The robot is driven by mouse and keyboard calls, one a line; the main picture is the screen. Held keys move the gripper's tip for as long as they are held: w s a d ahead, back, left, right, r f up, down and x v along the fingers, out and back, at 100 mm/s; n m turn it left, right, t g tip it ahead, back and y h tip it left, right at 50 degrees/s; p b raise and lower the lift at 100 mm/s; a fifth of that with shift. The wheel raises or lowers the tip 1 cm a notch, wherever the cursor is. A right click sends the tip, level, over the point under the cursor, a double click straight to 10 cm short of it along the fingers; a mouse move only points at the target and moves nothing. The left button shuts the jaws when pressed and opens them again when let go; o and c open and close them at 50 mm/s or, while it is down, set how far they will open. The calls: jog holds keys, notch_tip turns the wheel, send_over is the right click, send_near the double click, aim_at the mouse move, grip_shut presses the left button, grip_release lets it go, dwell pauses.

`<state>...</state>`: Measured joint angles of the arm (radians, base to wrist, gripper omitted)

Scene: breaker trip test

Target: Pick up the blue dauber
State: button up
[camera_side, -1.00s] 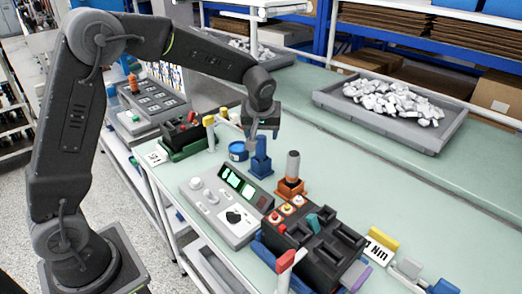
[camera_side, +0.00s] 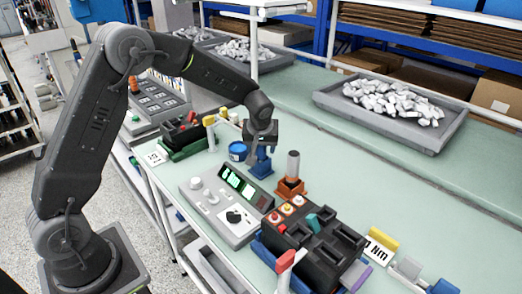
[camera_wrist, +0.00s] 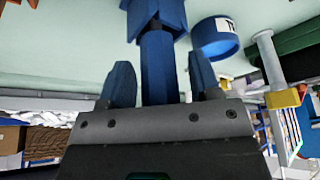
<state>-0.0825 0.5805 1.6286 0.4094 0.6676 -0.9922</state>
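The blue dauber (camera_wrist: 157,70) stands upright in a blue holder (camera_side: 260,168), which also shows at the top of the wrist view (camera_wrist: 154,14). My gripper (camera_side: 261,146) is down over the dauber and hides most of it in the side view. In the wrist view, the dauber's shaft lies between the two blue fingers of my gripper (camera_wrist: 160,80). A narrow gap shows on each side of the shaft, so the gripper is open around it and not clamped.
A blue pot (camera_side: 237,151) stands close left of the holder, also in the wrist view (camera_wrist: 214,38). An orange holder with a grey-topped tool (camera_side: 292,168) is at right. A grey test panel (camera_side: 225,207) lies in front. Bench behind is clear up to the parts tray (camera_side: 385,128).

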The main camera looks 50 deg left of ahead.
jog(key=c, duration=0.9)
notch_tip(320, 180, up, 10)
